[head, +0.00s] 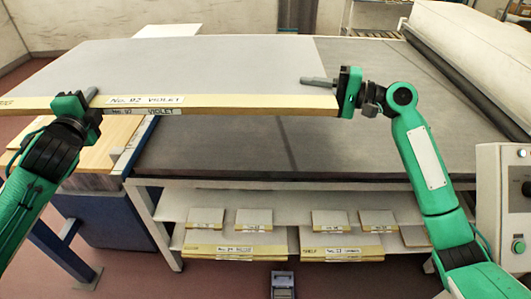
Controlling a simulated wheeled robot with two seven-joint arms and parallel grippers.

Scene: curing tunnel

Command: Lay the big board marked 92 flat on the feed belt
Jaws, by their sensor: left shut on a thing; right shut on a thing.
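The big board (200,68) is a wide pale grey sheet with a yellow front edge and a label that seems to read No. 92 VIOLET. It looks level. My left gripper (84,101) is shut on its front edge near the left. My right gripper (340,88) is shut on its front right corner. The feed belt (350,140) is the dark grey surface under and right of the board. The board's right part lies over the belt, its left part beyond the belt's left end. Whether the board touches the belt is not clear.
A wooden-topped stack (100,140) stands at the left, partly under the board. A white roller cover (475,50) is at the right, above the belt. A control box (510,200) stands front right. Shelves (290,208) with smaller labelled boards sit below the belt.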

